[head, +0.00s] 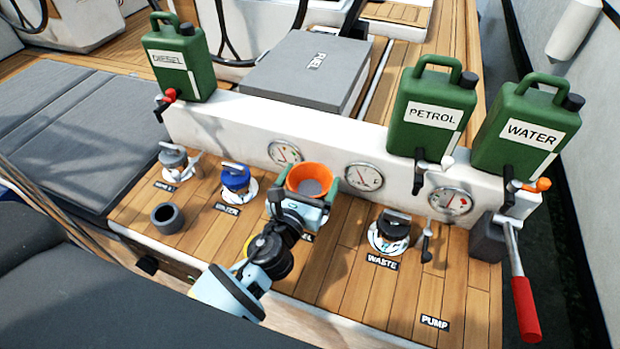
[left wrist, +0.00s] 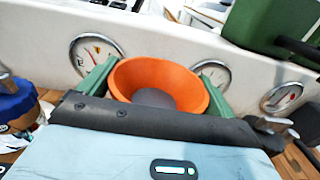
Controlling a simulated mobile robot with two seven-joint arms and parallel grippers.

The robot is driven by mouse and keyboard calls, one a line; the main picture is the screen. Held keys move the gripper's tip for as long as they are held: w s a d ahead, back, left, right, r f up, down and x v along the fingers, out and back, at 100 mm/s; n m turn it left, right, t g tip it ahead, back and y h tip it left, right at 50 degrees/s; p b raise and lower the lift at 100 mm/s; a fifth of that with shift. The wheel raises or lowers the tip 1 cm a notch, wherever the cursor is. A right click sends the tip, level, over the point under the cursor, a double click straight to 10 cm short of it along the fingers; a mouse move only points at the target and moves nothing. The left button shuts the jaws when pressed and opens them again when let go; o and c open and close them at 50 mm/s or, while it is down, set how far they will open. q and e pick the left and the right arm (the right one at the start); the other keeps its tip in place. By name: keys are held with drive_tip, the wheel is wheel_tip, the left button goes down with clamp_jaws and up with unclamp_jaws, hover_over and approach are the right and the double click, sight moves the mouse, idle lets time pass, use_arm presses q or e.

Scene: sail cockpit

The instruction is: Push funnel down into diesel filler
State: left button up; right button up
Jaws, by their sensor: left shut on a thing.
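An orange funnel (head: 309,179) sits upright between the green fingers of my left gripper (head: 306,183), over the deck fitting whose label ends in "L". The left gripper is shut on the funnel, with one finger on each side. In the left wrist view the funnel's wide mouth (left wrist: 158,84) faces up and shows a grey inside. The diesel filler under the funnel is hidden by the gripper and funnel, so I cannot tell how deep the spout sits. My right gripper is not in view.
A blue-capped filler (head: 236,180) and a grey-capped one (head: 173,157) stand left. A black waste cap (head: 392,228) stands right. Behind is a white ledge with gauges (head: 363,177) and green cans (head: 430,108). A grey cup (head: 167,218) stands front left; a red-handled lever (head: 524,300) is far right.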

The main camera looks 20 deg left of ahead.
use_arm(q)
drive_tip(key=shift+f, duration=0.3)
drive_tip(key=o, duration=0.6)
drive_tip(key=shift+c, duration=0.2)
drive_tip(key=shift+o, duration=0.8)
drive_tip(key=shift+s, duration=0.75)
drive_tip(key=s, duration=0.9)
drive_tip(key=shift+s+a+b, duration=0.25)
drive_tip(key=shift+a+b, duration=0.05)
